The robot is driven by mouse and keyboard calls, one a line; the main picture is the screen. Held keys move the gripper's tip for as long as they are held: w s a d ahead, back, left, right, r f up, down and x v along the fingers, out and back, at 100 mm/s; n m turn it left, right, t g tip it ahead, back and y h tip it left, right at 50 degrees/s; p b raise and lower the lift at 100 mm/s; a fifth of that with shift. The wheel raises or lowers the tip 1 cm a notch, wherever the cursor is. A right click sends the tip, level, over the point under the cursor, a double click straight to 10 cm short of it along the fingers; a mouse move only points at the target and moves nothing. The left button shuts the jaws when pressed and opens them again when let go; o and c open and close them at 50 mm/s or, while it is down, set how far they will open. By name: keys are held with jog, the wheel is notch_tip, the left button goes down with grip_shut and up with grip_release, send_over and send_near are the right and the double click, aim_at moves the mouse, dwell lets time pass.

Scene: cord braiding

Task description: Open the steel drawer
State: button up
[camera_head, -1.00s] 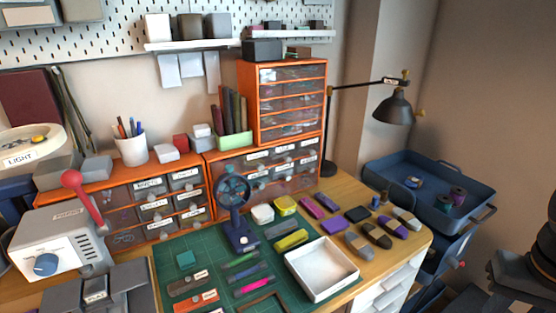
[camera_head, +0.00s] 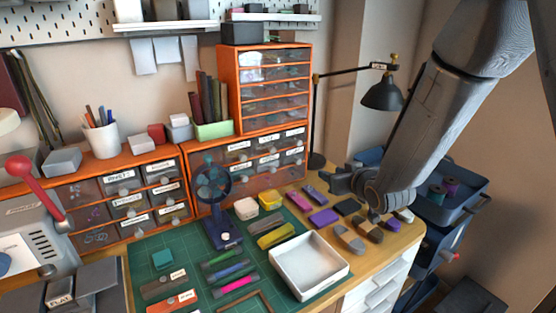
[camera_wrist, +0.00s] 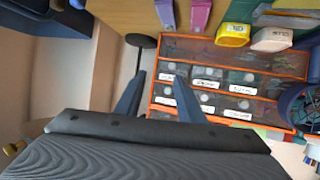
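Small clear-fronted drawers with white labels sit in the low orange cabinet (camera_head: 248,192) at the back of the bench. Its labels are in two rows of three, and I cannot read which one says steel. A second orange cabinet (camera_head: 75,197) with labelled drawers stands to the left. All these drawers look closed. My gripper (camera_head: 338,182) is in front of the right end of the low cabinet, apart from it. In the wrist view my gripper (camera_wrist: 159,76) has its two fingers spread with nothing between them, and the low cabinet's labelled drawers (camera_wrist: 203,84) lie beyond.
A tall orange cabinet (camera_head: 271,88) stands on the low one. A desk lamp (camera_head: 384,92) rises behind my gripper. A blue fan (camera_head: 217,200), a yellow container (camera_head: 271,199) and a white tray (camera_head: 308,267) stand on the bench. Several small dark and purple blocks lie below my arm.

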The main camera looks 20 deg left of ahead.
aim_at(274, 150)
jog(key=shift+w+a+r+n+y, duration=0.3)
jog(key=shift+w+a+n+y, duration=0.55)
jog(key=shift+a, duration=2.2)
jog(key=shift+w+a+r+n+y, duration=0.15)
jog(key=shift+w+a+r+y, duration=0.2)
jog(key=shift+a+y, duration=1.9)
jog(key=shift+w+a+r+n+y, duration=0.25)
jog(key=shift+w+a+n, duration=0.35)
jog(key=shift+a, duration=3.3)
jog(key=shift+w, duration=0.1)
grip_shut()
